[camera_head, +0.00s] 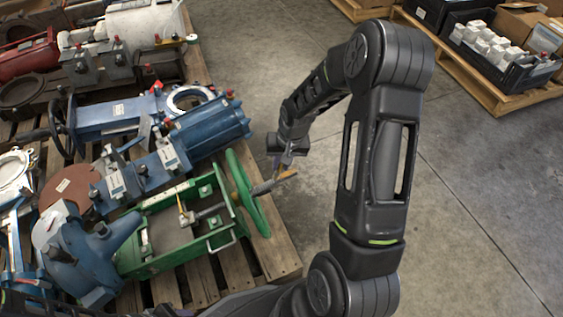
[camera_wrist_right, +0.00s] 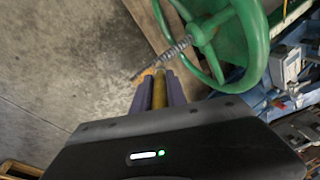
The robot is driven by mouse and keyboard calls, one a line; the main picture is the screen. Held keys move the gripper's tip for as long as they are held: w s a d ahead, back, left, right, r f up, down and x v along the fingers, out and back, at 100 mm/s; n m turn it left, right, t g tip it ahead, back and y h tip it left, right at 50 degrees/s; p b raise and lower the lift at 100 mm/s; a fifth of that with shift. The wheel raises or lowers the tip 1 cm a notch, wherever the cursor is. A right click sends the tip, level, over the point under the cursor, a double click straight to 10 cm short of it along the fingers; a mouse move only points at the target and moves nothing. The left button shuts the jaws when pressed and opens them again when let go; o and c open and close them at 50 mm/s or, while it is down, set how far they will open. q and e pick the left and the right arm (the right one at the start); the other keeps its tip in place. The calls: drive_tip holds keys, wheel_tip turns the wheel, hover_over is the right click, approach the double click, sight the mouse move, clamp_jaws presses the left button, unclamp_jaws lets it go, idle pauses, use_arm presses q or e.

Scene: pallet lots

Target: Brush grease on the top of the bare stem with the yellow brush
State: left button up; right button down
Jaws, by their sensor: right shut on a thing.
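A green valve with a green handwheel (camera_head: 247,193) lies on the pallet. Its bare threaded grey stem (camera_head: 263,187) sticks out through the wheel hub toward the right; the stem (camera_wrist_right: 172,53) also shows in the right wrist view. My right gripper (camera_head: 287,152) is just beyond the stem's free end, shut on the yellow brush (camera_wrist_right: 159,88). The brush's orange-yellow end (camera_head: 287,175) overlaps the outer part of the stem in view; I cannot tell whether they touch. The purple fingers (camera_wrist_right: 159,92) flank the brush. My left gripper is out of view.
Blue valves and actuators (camera_head: 205,127) crowd the wooden pallet (camera_head: 283,262) left of the green valve. Bare concrete floor (camera_head: 460,200) lies to the right. Another pallet (camera_head: 490,92) with a black crate of white boxes stands at the back right.

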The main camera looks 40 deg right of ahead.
drive_tip(key=shift+s+d+r, duration=0.1)
drive_tip(key=shift+s+d, duration=0.1)
drive_tip(key=shift+d, duration=0.35)
drive_tip(key=shift+s+d+r, duration=0.1)
drive_tip(key=shift+s+d, duration=0.05)
drive_tip(key=shift+d, duration=0.4)
drive_tip(key=shift+w+a+f, duration=0.1)
drive_tip(key=shift+w+a, duration=0.1)
drive_tip(key=shift+a, duration=0.4)
drive_tip(key=shift+w+a+f, duration=0.1)
drive_tip(key=shift+w+a, duration=0.05)
drive_tip(key=shift+a, duration=0.45)
drive_tip(key=shift+d, duration=0.1)
drive_tip(key=shift+s+d+r, duration=0.1)
drive_tip(key=shift+s+d, duration=0.05)
drive_tip(key=shift+d, duration=0.4)
drive_tip(key=shift+s+d+r, duration=0.1)
drive_tip(key=shift+s+d, duration=0.05)
drive_tip(key=shift+d, duration=0.4)
drive_tip(key=shift+r+p, duration=0.1)
drive_tip(key=shift+p, duration=0.25)
drive_tip(key=r+p, duration=0.2)
drive_tip(key=r, duration=0.1)
drive_tip(key=a+r+p, duration=0.1)
drive_tip(key=r+p, duration=0.1)
drive_tip(key=shift+w+a+r, duration=0.1)
drive_tip(key=shift+w+r, duration=0.05)
drive_tip(key=shift+r, duration=0.25)
